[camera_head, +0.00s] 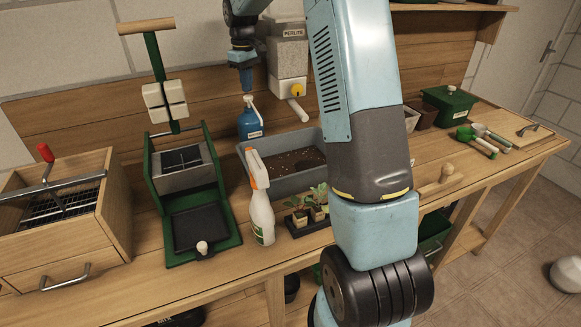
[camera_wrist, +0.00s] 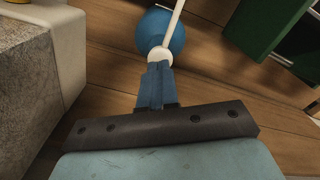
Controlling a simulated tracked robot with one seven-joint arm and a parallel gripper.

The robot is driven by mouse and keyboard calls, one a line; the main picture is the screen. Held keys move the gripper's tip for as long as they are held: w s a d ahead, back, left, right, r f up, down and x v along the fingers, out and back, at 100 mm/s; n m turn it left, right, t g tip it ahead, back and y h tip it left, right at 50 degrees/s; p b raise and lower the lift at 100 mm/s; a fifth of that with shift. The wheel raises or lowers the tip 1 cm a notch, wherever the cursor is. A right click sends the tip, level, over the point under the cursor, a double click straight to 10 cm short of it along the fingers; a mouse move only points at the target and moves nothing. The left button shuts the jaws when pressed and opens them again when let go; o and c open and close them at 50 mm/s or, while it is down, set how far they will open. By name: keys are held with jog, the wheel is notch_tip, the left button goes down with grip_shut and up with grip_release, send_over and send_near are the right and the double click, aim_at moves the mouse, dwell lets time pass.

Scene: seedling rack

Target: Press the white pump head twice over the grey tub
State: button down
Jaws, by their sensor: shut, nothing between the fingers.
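A blue bottle (camera_head: 250,124) with a pale label stands upright on the bench, just behind the grey tub (camera_head: 237,150) of dark soil. Its white pump head (camera_head: 248,101) is on top. My gripper (camera_head: 246,90) points down, shut and empty, right above the pump head. In the wrist view, the closed fingertips (camera_wrist: 157,66) overlap the white pump head (camera_wrist: 160,53), and its thin spout runs up the picture across the blue bottle (camera_wrist: 152,28). I cannot tell whether the fingertips touch the head. My arm hides the tub's right end in the head view.
A perlite dispenser (camera_head: 288,53) with a white spout hangs close right of my gripper. A green press (camera_head: 150,165) stands to the left, a white spray bottle (camera_head: 262,218) in front of the tub. Seedlings (camera_head: 309,208) sit beside it. A wooden box (camera_head: 60,240) is far left.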

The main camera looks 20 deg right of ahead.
jog(key=shift+f, duration=0.25)
jog(key=shift+f, duration=1.2)
jog(key=shift+r, duration=1.45)
jog(key=shift+f, duration=0.15)
jog(key=shift+f, duration=1.3)
jog(key=shift+r, duration=1.45)
